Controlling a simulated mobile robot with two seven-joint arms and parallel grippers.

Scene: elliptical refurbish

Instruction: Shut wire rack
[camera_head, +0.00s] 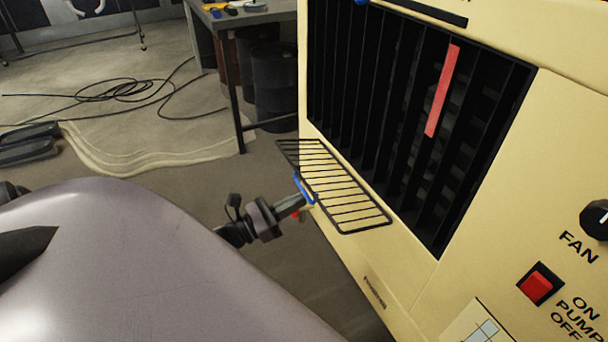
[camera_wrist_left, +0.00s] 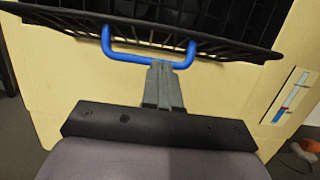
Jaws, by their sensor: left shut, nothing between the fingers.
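The black wire rack (camera_head: 345,190) juts out from the front of a cream-coloured cooler, below its dark louvred opening. It stands open, sticking out from the panel. A blue handle (camera_head: 304,190) is on the rack's outer edge. My left gripper (camera_head: 297,205) is at this handle, with its fingers together. In the left wrist view the rack (camera_wrist_left: 220,42) spans the top, and the blue handle (camera_wrist_left: 125,56) hangs from its edge. The left fingertips (camera_wrist_left: 160,66) reach the handle's lower bar; whether they touch it I cannot tell. My right gripper is out of view.
The cooler body (camera_head: 350,270) fills the right side, with a fan knob (camera_head: 597,219) and a red pump switch (camera_head: 540,284). A table (camera_head: 255,18) stands behind on the left. Black cables (camera_head: 125,98) lie on the floor. Floor left of the rack is mostly clear.

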